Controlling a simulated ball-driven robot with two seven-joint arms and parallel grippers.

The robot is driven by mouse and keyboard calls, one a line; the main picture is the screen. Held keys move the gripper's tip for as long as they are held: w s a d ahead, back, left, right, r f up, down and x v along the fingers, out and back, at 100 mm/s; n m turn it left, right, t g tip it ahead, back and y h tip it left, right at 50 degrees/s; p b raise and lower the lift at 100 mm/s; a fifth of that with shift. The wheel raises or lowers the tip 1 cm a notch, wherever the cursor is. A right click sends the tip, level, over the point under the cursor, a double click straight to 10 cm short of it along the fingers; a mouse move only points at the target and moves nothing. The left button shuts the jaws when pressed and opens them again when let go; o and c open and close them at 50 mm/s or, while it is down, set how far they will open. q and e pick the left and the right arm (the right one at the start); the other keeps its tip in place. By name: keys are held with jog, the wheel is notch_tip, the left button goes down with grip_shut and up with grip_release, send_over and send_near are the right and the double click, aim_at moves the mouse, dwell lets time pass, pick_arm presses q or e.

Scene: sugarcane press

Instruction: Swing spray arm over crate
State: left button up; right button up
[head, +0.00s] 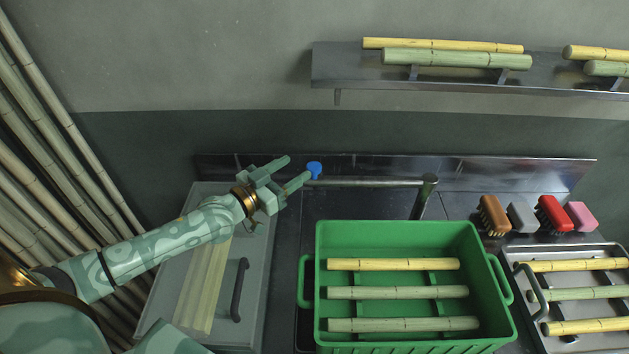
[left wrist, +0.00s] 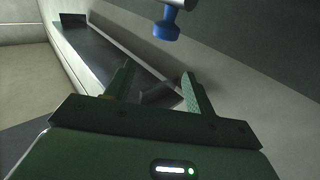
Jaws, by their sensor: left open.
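The spray arm (head: 365,183) is a thin metal pipe running level to the left from a post (head: 424,197) behind the green crate. Its blue nozzle (head: 314,170) hangs at the left end, and the nozzle also shows in the left wrist view (left wrist: 166,25), above and beyond the fingers. The green crate (head: 400,236) stands in front of the pipe and holds several cane pieces. My left gripper (head: 298,169) is open and empty, its fingertips just left of the nozzle. I cannot tell whether a finger touches it. My right gripper is not in view.
A grey lidded box (head: 255,262) with a dark handle stands left of the crate. Several brushes and sponges (head: 553,213) sit right of the post, above a metal tray (head: 521,262) with cane. A wall shelf (head: 345,68) with cane is above.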

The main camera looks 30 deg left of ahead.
aim_at(314, 165)
pick_arm(q)
jog(key=w+f+b, duration=0.1)
jog(key=w, duration=0.1)
jog(key=w+d+f+b, duration=0.1)
jog(key=w, duration=0.1)
jog(key=w+d+f+b, duration=0.1)
jog(key=w, duration=0.1)
jog(key=shift+w+d+f, duration=0.15)
jog(key=shift+w+f, duration=0.15)
jog(key=shift+w, duration=0.05)
jog(key=shift+w+d, duration=0.1)
jog(key=shift+w, duration=0.15)
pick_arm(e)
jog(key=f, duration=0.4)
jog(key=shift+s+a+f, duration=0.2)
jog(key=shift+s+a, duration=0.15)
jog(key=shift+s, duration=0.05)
